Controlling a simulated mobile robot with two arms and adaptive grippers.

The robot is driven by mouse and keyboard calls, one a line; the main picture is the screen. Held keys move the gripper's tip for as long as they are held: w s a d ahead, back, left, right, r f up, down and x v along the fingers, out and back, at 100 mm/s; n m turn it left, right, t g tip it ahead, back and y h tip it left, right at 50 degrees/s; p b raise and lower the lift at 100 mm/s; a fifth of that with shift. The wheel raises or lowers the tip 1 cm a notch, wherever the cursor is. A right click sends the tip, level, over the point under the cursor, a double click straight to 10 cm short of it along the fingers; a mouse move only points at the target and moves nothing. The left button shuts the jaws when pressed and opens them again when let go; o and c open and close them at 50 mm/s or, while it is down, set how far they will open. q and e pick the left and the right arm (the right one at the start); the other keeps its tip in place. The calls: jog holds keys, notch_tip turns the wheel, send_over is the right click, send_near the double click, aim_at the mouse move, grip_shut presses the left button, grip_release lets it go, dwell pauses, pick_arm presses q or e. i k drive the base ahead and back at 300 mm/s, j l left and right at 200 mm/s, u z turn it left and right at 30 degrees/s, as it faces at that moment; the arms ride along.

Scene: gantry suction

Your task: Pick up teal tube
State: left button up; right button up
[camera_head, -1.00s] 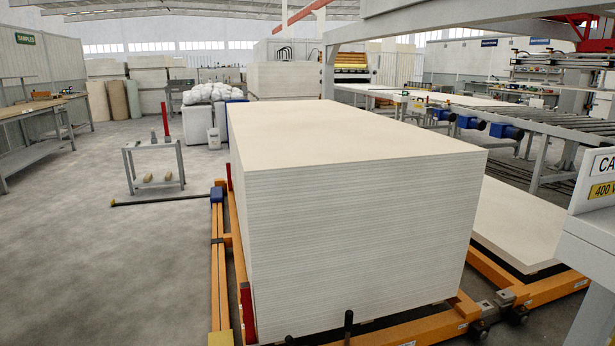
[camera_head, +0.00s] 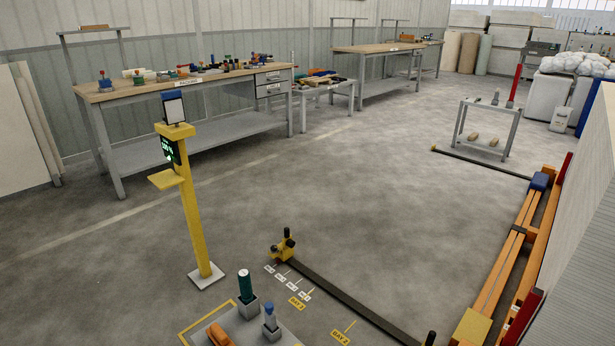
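A dark teal tube (camera_head: 245,286) with a pale top stands upright at the bottom of the view, left of centre. Its lower end sits in a grey square holder (camera_head: 247,308) on a grey platform (camera_head: 285,338) with yellow edging. A blue-topped piece (camera_head: 269,314) in a similar grey holder stands to its right, and an orange object (camera_head: 219,335) lies to its lower left, partly cut off by the frame. Neither of my grippers is in view.
A yellow post (camera_head: 190,215) with a screen stands behind the platform. A dark floor rail (camera_head: 345,292) runs to its right. A workbench (camera_head: 190,80) with tools is at the back left. A board stack (camera_head: 585,235) and orange frame (camera_head: 505,262) are at right. The middle floor is clear.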

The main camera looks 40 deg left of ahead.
aim_at(244, 279)
jog(key=u, duration=1.8)
